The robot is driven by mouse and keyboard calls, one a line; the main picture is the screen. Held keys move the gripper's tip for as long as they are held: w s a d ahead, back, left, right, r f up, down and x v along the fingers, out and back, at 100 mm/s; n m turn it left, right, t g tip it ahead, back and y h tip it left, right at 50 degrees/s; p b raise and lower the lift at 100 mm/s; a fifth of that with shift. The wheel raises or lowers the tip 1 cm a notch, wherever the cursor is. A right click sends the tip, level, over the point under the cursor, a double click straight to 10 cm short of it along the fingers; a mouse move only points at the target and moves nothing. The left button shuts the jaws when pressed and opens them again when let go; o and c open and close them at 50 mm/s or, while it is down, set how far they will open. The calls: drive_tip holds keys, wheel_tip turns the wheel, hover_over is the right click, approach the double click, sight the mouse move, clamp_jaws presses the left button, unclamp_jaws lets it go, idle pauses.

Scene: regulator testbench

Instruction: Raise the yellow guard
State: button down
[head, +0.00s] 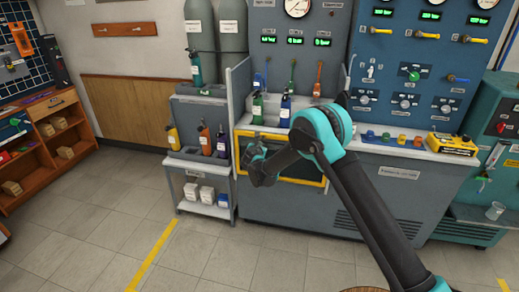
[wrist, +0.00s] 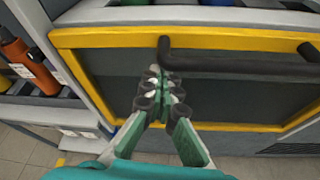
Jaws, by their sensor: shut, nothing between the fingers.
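The yellow guard is a yellow frame (wrist: 230,40) around a dark panel, with a black bar handle (wrist: 245,66) across its upper part. In the head view its yellow edge (head: 324,167) shows low on the front of the bench, partly hidden by my arm. My gripper (wrist: 162,88) is shut and empty in front of the panel. In the wrist view its fingertips appear just below the handle's left end. Whether they touch the panel or handle cannot be told. In the head view my gripper (head: 262,175) is in front of the guard's left part.
A grey shelf cart (head: 205,186) with bottles stands close left of the guard. Green and blue bottles (head: 258,108) stand on the bench above it. A yellow device (head: 452,144) sits on the bench at right. The floor at left is clear.

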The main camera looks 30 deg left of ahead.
drive_tip(key=shift+r, duration=0.1)
wheel_tip(320, 180, up, 31)
idle(0.5)
drive_tip(key=shift+w, duration=0.15)
